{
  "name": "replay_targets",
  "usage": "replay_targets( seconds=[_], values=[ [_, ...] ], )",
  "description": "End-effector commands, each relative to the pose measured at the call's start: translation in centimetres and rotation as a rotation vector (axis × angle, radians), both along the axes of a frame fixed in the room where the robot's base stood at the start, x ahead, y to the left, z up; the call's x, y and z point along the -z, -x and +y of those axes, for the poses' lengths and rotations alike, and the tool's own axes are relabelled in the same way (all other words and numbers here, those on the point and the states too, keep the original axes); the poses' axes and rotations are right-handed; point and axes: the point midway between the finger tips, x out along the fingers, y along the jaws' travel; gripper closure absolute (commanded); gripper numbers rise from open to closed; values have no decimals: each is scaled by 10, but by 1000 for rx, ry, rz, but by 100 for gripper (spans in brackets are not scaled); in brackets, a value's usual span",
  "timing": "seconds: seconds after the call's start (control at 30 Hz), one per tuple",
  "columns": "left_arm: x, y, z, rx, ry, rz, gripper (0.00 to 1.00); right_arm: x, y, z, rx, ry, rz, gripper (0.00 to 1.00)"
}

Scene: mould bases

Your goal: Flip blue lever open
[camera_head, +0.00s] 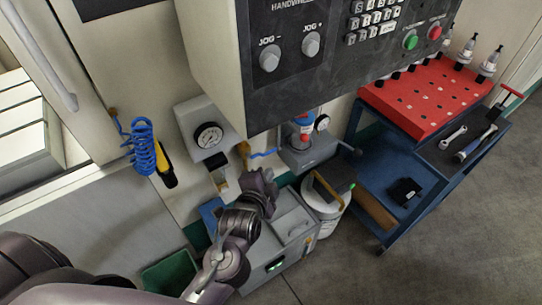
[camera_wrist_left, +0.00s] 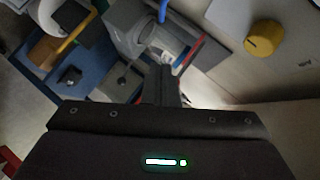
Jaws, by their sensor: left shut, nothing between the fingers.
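A thin blue piece (camera_head: 264,154) shows in the head view between a yellow knob (camera_head: 243,148) and the grey air unit (camera_head: 308,152); I cannot tell for sure whether it is the lever or a hose. In the left wrist view a blue strip (camera_wrist_left: 162,11) shows at the top. My left gripper (camera_head: 262,178) is just below the blue piece in the head view. In the left wrist view its shut, empty fingers (camera_wrist_left: 162,84) point toward the grey unit. Contact with anything cannot be made out. My right gripper is not in view.
A pressure gauge box (camera_head: 207,133) is on the machine wall, left of the air unit. The control panel (camera_head: 330,55) overhangs above. A white bucket (camera_head: 326,205) and a blue cart (camera_head: 375,165) with a red tool rack (camera_head: 432,95) stand right. A coiled blue hose (camera_head: 144,150) hangs left.

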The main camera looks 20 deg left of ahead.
Motion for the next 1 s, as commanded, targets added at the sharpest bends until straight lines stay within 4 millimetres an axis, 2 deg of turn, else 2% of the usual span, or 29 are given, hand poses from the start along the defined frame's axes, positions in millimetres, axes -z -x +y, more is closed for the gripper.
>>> replay_targets(
  seconds=[0.17,0.53,0.7,1.0],
  values=[
    [8,-21,1,-2,1,-3,100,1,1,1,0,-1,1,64],
    [38,-93,3,0,2,-1,100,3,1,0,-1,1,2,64],
    [53,-104,20,-1,1,0,100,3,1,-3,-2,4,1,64],
    [61,-110,29,0,1,0,100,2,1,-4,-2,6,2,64]
  ],
)
